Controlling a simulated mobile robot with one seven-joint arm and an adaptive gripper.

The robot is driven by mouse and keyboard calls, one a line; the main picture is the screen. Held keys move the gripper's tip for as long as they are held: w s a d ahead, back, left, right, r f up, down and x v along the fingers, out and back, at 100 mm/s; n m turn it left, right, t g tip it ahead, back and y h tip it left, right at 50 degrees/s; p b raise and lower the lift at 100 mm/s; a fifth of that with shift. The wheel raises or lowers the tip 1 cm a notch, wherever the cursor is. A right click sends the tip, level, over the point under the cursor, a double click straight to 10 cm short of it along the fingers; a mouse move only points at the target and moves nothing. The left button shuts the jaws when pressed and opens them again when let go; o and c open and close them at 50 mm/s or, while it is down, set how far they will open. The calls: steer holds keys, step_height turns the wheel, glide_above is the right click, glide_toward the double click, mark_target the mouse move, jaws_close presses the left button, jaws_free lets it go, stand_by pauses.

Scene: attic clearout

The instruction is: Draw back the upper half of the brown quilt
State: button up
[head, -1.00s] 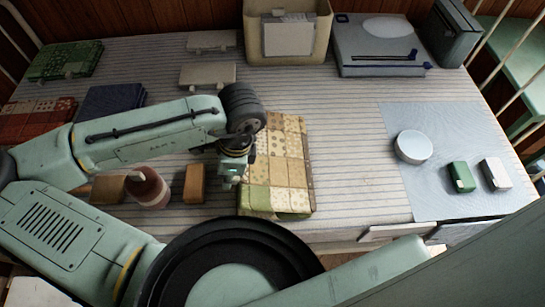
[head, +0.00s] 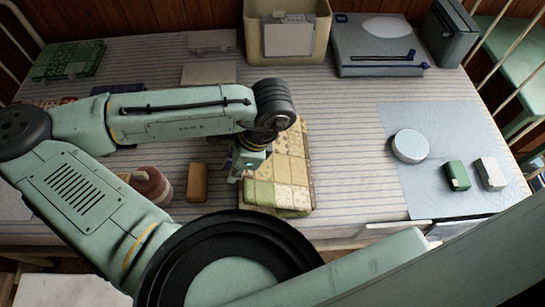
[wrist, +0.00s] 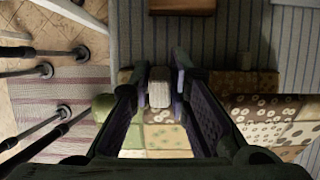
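The brown quilt (head: 290,172), a folded patchwork of tan, brown and greenish squares, lies flat on the striped mattress in the middle of the head view. It also fills the lower right of the wrist view (wrist: 262,112). My gripper (head: 240,172) is at its left edge, towards the near end, pointing down. In the wrist view my gripper (wrist: 160,82) has its two fingers apart, with a small pale tab (wrist: 159,92) at the quilt's edge showing between them. Whether the fingers touch the tab cannot be told. My arm hides part of the quilt's left side.
A brown block (head: 197,183) and a reddish round container (head: 151,187) stand left of the quilt. A cream bin (head: 287,50) and a grey record player (head: 378,50) stand behind. A white round tin (head: 410,146) lies on the blue cloth (head: 400,185). Striped mattress lies clear right of the quilt.

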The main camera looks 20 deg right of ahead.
steer(key=shift+s+d+r+y+p, duration=0.15)
steer(key=shift+d+r+y+p, duration=0.2)
steer(key=shift+r, duration=0.2)
steer(key=shift+s+d+r+y+p, duration=0.1)
steer(key=shift+d+r+y+p, duration=0.25)
steer(key=shift+r, duration=0.15)
steer(key=shift+s+d+r+t+y+p, duration=0.25)
steer(key=shift+d+r+t+y+p, duration=0.25)
steer(key=shift+d+r+p, duration=0.45)
steer(key=shift+s+d+r+y+p, duration=0.15)
steer(key=shift+d+r+y+p, duration=0.35)
steer(key=shift+p, duration=0.3)
steer(key=shift+r, duration=0.1)
steer(key=shift+s+d+r+y+p, duration=0.15)
steer(key=shift+d+r+y+p, duration=0.15)
steer(key=shift+d+p, duration=0.1)
steer(key=shift+s+d+r+t+y, duration=0.2)
steer(key=shift+d+r+y, duration=0.2)
steer(key=shift+d, duration=0.15)
steer(key=shift+s+d+r+t+y, duration=0.15)
steer(key=shift+d+r+t+y, duration=0.05)
steer(key=shift+d+r+y, duration=0.25)
steer(key=shift+f, duration=0.1)
steer(key=shift+d, duration=0.1)
